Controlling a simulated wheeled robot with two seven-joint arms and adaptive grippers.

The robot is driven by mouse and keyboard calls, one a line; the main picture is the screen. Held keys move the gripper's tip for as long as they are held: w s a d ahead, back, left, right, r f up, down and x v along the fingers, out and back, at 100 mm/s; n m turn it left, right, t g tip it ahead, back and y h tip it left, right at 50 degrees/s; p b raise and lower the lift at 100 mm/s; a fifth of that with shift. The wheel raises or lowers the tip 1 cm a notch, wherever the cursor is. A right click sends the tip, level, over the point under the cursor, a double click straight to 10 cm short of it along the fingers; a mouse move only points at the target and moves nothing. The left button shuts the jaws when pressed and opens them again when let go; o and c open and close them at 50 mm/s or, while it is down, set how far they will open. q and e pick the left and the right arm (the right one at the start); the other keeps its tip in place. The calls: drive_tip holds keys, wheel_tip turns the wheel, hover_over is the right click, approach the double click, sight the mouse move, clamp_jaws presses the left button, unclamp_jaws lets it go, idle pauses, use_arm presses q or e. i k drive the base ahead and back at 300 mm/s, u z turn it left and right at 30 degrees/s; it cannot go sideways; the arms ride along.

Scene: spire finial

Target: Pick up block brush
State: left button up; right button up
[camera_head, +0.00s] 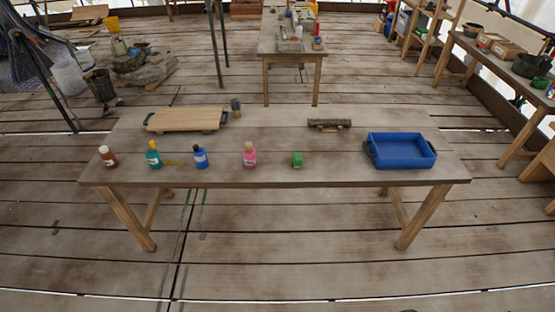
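A long, dark, rough-topped piece with a pale wooden part under it (329,124) lies near the back edge of the table, right of centre. It looks like the block brush, but it is too small to be sure. It appears to rest on the tabletop with nothing touching it. Neither of my grippers shows in the head view.
The wooden table (270,143) holds a blue tray (402,165) at right and a wooden board (186,119) at back left.

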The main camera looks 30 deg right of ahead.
sight(297, 160)
drive_tip(key=u, duration=0.2)
drive_tip(key=i, duration=2)
drive_tip(key=z, duration=1.35)
drive_tip(key=i, duration=0.6)
drive_tip(key=z, duration=0.6)
